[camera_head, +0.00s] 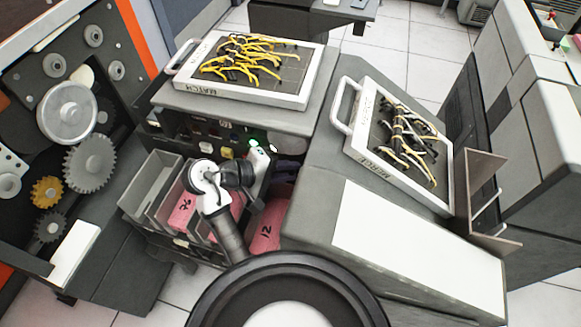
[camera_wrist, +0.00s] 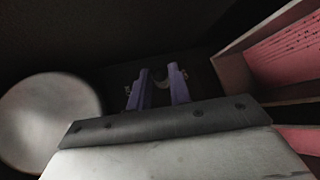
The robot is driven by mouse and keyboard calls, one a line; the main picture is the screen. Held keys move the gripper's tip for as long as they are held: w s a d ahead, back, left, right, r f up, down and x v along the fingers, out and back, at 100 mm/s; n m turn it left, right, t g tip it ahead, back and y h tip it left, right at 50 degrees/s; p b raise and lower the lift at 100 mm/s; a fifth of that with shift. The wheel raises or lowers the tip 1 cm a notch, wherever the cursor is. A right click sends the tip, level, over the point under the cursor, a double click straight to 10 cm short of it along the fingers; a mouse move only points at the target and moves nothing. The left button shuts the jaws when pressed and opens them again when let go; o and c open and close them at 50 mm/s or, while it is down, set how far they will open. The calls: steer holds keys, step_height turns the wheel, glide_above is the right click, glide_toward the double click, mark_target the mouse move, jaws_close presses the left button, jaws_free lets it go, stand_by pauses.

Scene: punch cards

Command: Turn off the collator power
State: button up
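The collator (camera_head: 230,112) is the grey machine with two wired boards on top, marked MATCH (camera_head: 255,70) and MERGE (camera_head: 400,150). Below the MATCH board its dark front carries small controls, among them a yellow one (camera_head: 227,153) and a white one (camera_head: 206,147). I cannot tell which is the power switch. My gripper (camera_head: 288,168) is partly hidden by my wrist, low at the collator's front, right of these controls. In the wrist view my gripper's purple fingers (camera_wrist: 161,88) stand a little apart, with a grey curved thing showing between or behind them.
Grey bins (camera_head: 160,185) with pink cards (camera_head: 183,212) sit below the controls, close to my arm. Pink cards (camera_wrist: 288,55) also show at the right in the wrist view. A gear machine (camera_head: 75,130) stands left. A grey cabinet (camera_head: 530,110) stands right.

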jaws_close()
steer(key=shift+f, duration=0.1)
steer(key=f+m+t+h+b, duration=0.1)
steer(key=b, duration=0.2)
steer(key=f+m+t+h+b, duration=0.1)
steer(key=m+h+b, duration=0.1)
steer(key=b, duration=0.2)
steer(key=m+t+h+b, duration=0.1)
steer(key=t+b, duration=0.1)
steer(key=b, duration=0.2)
steer(key=shift+s+a+f+m, duration=0.1)
steer(key=shift+s+f+m, duration=0.2)
steer(key=shift+f, duration=0.1)
steer(key=shift+r+h+b, duration=0.1)
steer(key=shift+h+b, duration=0.2)
